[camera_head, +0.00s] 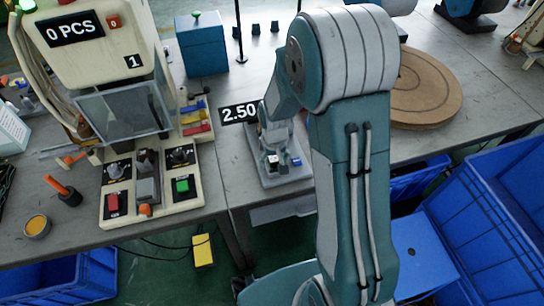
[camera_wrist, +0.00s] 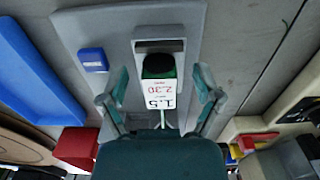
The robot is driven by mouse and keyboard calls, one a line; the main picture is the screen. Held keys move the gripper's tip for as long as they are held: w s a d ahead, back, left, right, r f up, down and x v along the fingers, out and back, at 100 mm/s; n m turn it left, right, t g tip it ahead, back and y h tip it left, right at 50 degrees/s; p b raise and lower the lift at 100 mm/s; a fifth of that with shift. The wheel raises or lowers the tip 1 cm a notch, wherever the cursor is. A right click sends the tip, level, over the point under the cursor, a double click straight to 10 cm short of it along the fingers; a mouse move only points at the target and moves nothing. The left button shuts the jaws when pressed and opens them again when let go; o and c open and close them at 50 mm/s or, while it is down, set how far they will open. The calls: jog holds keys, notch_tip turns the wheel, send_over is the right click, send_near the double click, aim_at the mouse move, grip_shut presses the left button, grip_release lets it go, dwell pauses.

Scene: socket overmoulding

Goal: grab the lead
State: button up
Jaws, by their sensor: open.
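My gripper (camera_wrist: 161,92) is open in the wrist view, with one finger on each side of a dark rounded piece (camera_wrist: 158,66) and a white label marked 1.5 and 2.30 (camera_wrist: 160,96). A gap shows between the fingers and these pieces. Thin white strands (camera_wrist: 161,121) show below the label, close to my gripper's body; I cannot tell whether they are the lead. The pieces stand at a grey fixture (camera_wrist: 90,28) with a blue button (camera_wrist: 93,60). In the head view my arm partly hides this fixture (camera_head: 262,172).
A cream moulding machine (camera_head: 112,60) with red and green buttons stands left of the fixture. A 2.50 sign (camera_head: 239,112) stands behind the fixture. A round brown board (camera_head: 425,88) lies to the right. Blue crates (camera_head: 500,215) stand beside the table.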

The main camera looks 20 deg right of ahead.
grip_shut()
jog(key=shift+r, duration=0.1)
jog(key=shift+r, duration=0.6)
jog(key=s+r, duration=1.1)
jog(key=s, duration=0.3)
jog(key=shift+r, duration=0.35)
